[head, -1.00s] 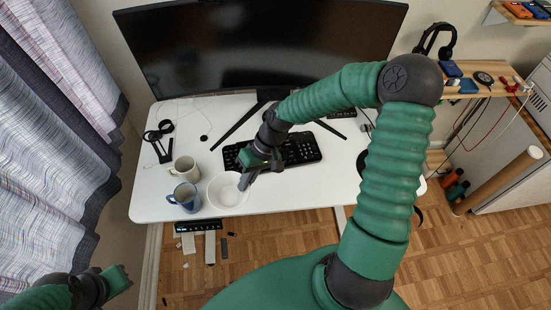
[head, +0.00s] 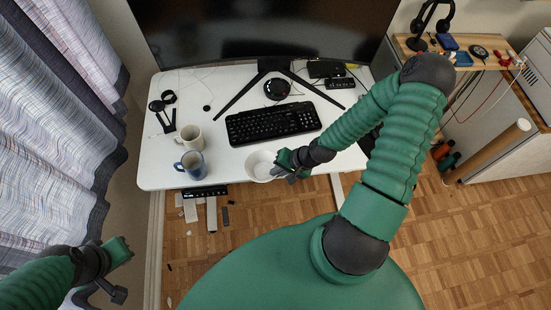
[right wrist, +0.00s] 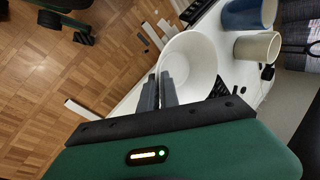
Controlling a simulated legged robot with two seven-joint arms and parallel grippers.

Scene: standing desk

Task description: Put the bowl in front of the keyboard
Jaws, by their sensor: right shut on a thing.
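I cannot tell whether the bowl touches the desk. My left gripper (head: 122,270) is low at the left, away from the desk, and its fingers are not clear.
A blue mug (head: 191,165) and a cream mug (head: 190,137) stand left of the bowl. The monitor stand (head: 274,88) is behind the keyboard. The desk edge is just in front of the bowl. Headphones (head: 432,22) hang at the right shelf.

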